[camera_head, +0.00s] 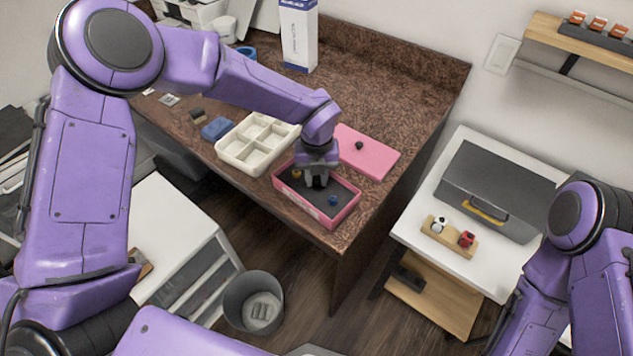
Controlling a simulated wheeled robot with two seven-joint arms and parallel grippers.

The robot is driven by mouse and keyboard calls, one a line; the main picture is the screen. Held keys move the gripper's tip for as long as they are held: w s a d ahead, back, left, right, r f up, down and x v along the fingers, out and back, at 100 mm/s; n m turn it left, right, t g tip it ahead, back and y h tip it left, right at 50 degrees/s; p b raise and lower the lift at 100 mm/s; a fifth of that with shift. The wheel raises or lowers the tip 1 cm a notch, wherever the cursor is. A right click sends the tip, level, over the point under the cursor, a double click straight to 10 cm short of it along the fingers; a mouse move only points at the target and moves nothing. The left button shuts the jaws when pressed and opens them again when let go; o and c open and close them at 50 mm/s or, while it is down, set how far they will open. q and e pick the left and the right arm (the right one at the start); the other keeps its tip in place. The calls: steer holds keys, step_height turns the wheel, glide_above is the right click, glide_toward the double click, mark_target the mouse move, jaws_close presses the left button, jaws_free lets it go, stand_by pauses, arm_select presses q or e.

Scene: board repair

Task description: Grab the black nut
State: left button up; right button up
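My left gripper (317,182) points down into an open pink box (348,211) with a dark inside, near the table's front edge. A blue nut (333,200) lies in the box to the right of the fingers, and a small yellow piece (296,174) lies to their left. I cannot make out a black nut under the fingers; they cover that part of the dark floor. A small round black piece (359,146) sits on the pink lid (375,156) behind the box; whether it is a nut or a knob is unclear. My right gripper is out of view.
A tall white carton (299,38) stands at the back. The brown table (400,85) is clear at the back right. A grey toolbox (497,185) sits on a white side table.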

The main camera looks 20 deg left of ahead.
arm_select(q)
jaws_close()
